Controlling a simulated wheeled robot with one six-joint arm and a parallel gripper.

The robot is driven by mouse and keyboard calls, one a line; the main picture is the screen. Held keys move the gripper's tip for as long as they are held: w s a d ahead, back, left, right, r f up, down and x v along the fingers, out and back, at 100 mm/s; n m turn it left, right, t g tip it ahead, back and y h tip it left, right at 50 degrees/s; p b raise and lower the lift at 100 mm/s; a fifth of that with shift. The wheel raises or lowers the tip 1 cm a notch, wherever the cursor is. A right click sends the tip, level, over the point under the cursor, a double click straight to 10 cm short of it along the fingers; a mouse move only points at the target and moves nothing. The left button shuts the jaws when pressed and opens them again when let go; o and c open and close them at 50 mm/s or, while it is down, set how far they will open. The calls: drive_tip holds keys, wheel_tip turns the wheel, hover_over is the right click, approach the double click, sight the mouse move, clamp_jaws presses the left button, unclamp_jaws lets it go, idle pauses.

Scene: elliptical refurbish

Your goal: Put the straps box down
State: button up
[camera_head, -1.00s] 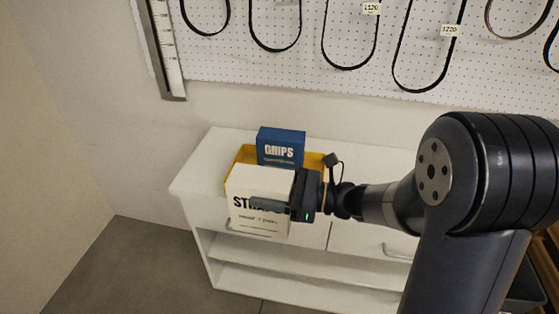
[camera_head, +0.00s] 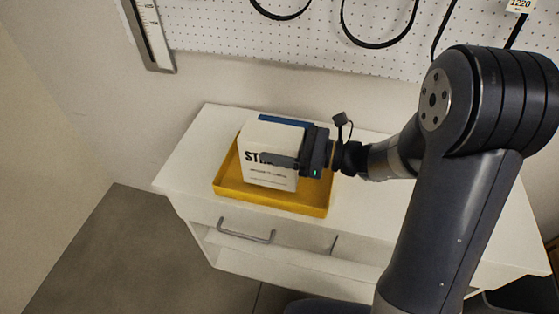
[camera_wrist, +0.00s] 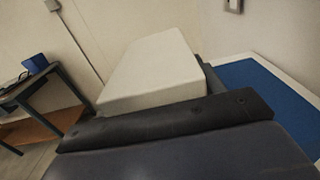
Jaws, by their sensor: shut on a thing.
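The straps box (camera_head: 270,172), white with dark lettering, is held upright over the yellow tray (camera_head: 318,203) on the white cabinet top. My gripper (camera_head: 290,161) is shut on it from the right, with one finger across its front face. The box also shows in the wrist view (camera_wrist: 155,70) as a pale block beyond the finger. The blue grips box (camera_head: 288,122) is behind it, mostly hidden; its blue top fills the right of the wrist view (camera_wrist: 265,100). I cannot tell whether the straps box touches the tray floor.
The white cabinet top (camera_head: 200,150) is bare left of the tray. Drawer handles stick out at its front (camera_head: 247,236). A pegboard (camera_head: 225,30) with hanging black belts and a ruler (camera_head: 150,35) is on the wall behind. The wrist view shows a dark table (camera_wrist: 40,90) at far left.

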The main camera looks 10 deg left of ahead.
drive_tip(key=shift+f, duration=2.9)
drive_tip(key=shift+f, duration=0.15)
drive_tip(key=o, duration=1.2)
drive_tip(key=shift+r, duration=0.25)
drive_tip(key=d, duration=0.4)
drive_tip(key=d+b, duration=0.1)
drive_tip(key=d, duration=0.3)
drive_tip(key=s+d, duration=0.1)
drive_tip(key=d, duration=0.3)
drive_tip(key=shift+f+b, duration=0.1)
drive_tip(key=shift+b, duration=0.25)
drive_tip(key=shift+a, duration=0.1)
